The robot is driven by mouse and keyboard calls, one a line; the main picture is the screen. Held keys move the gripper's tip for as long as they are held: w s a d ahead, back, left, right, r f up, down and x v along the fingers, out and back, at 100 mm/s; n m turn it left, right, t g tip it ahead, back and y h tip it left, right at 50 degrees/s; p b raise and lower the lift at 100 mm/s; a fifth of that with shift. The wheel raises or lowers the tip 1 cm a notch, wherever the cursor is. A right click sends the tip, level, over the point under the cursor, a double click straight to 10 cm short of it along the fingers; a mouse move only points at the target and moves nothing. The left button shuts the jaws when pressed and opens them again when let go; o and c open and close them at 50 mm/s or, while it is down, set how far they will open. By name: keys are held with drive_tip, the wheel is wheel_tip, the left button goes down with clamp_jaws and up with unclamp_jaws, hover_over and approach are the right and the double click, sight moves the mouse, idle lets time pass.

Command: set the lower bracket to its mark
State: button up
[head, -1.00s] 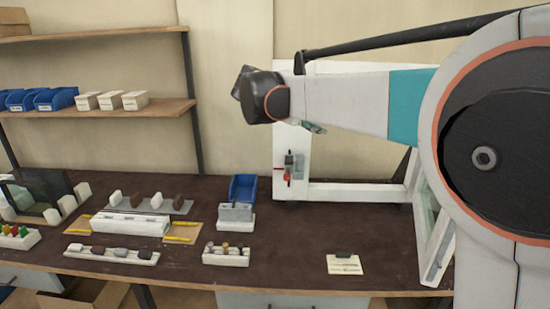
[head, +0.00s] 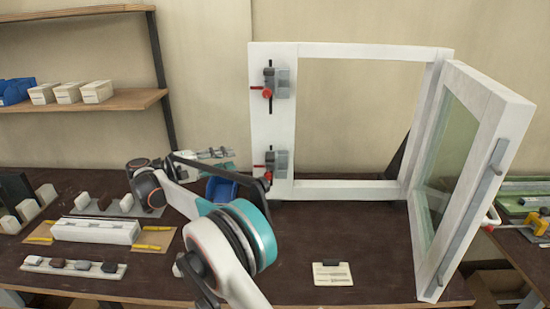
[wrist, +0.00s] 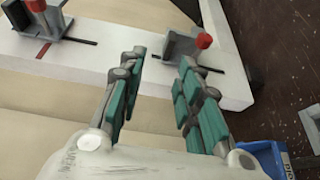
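The lower bracket (head: 278,162) is a grey block with a red knob, on the white frame's left post (head: 258,130). It also shows in the wrist view (wrist: 180,46), over a dark slot. A small red streak shows at its left in the head view; its exact offset from the bracket is too small to tell. The upper bracket (head: 281,82) sits above it, and a red mark (wrist: 43,50) crosses the post beside it. My gripper (head: 233,160) is left of the lower bracket. In the wrist view my gripper (wrist: 162,60) has its fingers apart, empty, short of the bracket.
A blue bin (head: 222,188) stands just below my gripper. The hinged glazed sash (head: 487,150) stands open at the right. A card with a dark clip (head: 331,274) lies on the bench. The bench before the frame is mostly clear.

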wheel_tip(320, 180, down, 2)
drive_tip(key=a+f, duration=0.1)
drive_tip(key=b, duration=0.4)
approach(276, 165)
drive_tip(key=w+d+r, duration=0.1)
drive_tip(key=w+d, duration=0.3)
drive_tip(key=d, duration=0.1)
drive_tip(key=shift+r+h, duration=0.2)
drive_tip(key=shift+h, duration=0.1)
clamp_jaws()
